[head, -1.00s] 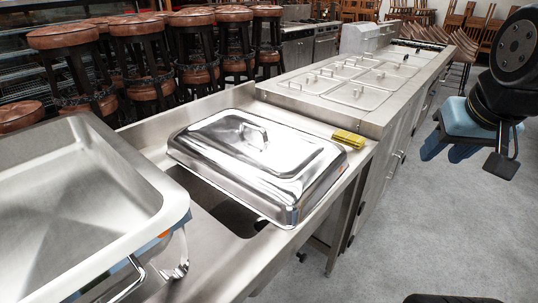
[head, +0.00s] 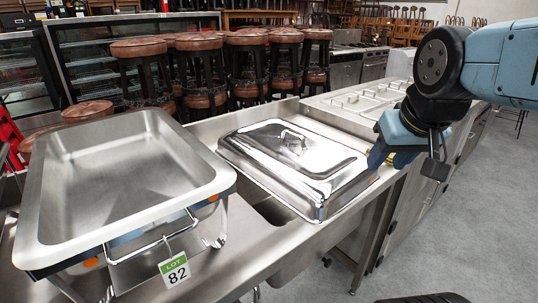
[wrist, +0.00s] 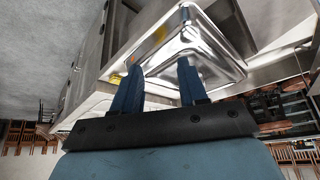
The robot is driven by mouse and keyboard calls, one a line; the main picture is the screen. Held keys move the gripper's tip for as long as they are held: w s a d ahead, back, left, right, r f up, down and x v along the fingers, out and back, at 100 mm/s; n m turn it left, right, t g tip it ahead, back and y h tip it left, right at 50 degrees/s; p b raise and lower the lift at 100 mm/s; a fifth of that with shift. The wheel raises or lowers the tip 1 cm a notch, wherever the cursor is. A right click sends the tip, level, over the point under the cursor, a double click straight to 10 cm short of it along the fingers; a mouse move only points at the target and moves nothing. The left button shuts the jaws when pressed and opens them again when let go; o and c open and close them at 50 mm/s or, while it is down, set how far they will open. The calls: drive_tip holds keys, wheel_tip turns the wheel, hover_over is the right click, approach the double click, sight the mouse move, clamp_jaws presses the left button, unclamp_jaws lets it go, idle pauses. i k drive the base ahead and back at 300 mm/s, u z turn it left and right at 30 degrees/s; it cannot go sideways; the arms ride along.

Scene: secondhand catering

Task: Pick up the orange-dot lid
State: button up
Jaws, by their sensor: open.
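A shiny rectangular steel lid with a loop handle (head: 290,165) lies over part of the sink basin on the steel counter. An orange spot shows near the lid in the wrist view; I cannot tell whether it is a dot on the lid. My gripper (head: 378,160) hangs at the lid's right end in the head view, open and empty. In the wrist view its two blue fingers (wrist: 157,82) are spread, with the lid (wrist: 190,50) beyond their tips. No contact shows.
A deep steel chafing pan (head: 120,175) on a stand with a lot 82 tag (head: 174,270) stands left of the lid. Several stools stand behind the counter. Open floor (head: 455,225) lies to the right.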

sight(317, 176)
drive_tip(key=u, duration=1.35)
drive_tip(key=i, duration=0.1)
drive_tip(key=z, duration=2.6)
drive_tip(key=k, duration=1.4)
drive_tip(key=u, duration=0.1)
drive_tip(key=i, duration=1)
drive_tip(key=u, duration=0.1)
